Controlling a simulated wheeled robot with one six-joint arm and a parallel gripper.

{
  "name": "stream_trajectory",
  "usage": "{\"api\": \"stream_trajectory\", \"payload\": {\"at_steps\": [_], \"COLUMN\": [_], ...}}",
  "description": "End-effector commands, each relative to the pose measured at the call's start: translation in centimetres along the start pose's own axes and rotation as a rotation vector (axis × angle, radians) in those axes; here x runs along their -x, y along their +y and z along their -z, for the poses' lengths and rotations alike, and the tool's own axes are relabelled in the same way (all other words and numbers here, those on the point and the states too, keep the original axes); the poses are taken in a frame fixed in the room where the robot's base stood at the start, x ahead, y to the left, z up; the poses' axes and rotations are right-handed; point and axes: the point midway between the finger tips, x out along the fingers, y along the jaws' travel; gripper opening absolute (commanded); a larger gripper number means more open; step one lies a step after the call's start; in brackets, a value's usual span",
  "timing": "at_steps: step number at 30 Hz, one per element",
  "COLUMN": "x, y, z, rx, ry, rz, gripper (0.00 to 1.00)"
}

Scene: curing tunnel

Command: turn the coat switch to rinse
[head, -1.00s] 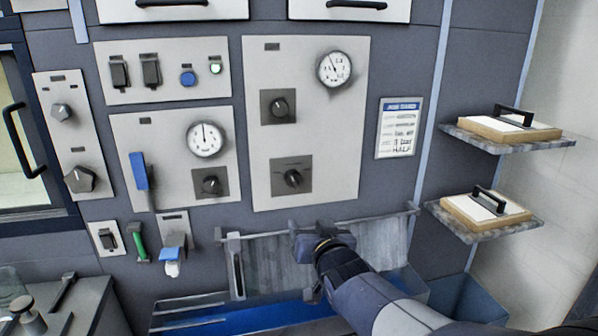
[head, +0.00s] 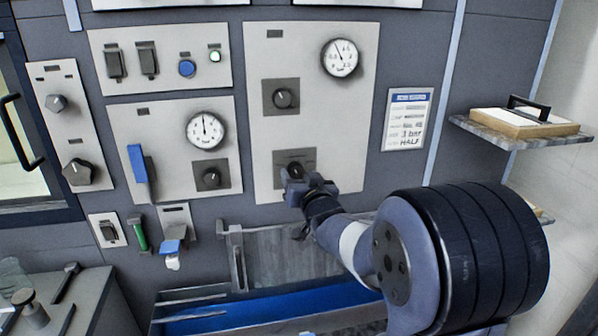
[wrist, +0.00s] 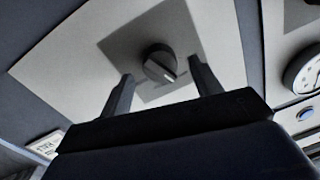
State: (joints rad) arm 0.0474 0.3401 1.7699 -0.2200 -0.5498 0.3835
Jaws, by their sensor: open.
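A dark rotary switch on a grey square plate sits low on the tall middle panel; I cannot read its label, so I cannot tell if it is the coat switch. In the head view my gripper (head: 298,184) is in front of it and covers most of it. In the wrist view the switch knob (wrist: 160,66) shows between my two open fingers, with its white mark toward the lower right of that picture. The fingers look apart from the knob, and nothing is held. A similar knob (head: 282,98) is higher on the same panel.
Left of it, another panel has a gauge (head: 206,130), a small knob (head: 211,175) and a blue lever (head: 139,165). A printed card (head: 408,119) hangs to the right. A shelf (head: 520,132) juts out at right, and a blue trough (head: 265,308) lies below.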

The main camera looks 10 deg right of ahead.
Motion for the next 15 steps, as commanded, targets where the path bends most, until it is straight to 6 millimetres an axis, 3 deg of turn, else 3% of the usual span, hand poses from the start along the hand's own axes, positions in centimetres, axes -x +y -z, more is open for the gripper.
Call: {"api": "stream_trajectory", "payload": {"at_steps": [6,15], "x": [-1.35,-1.45], "y": [0.01,0.01], "z": [-0.01,-0.03], "rx": [0.0,0.0], "ry": [0.0,0.0], "rz": [-0.001,-0.001], "gripper": [0.6,0.6]}}
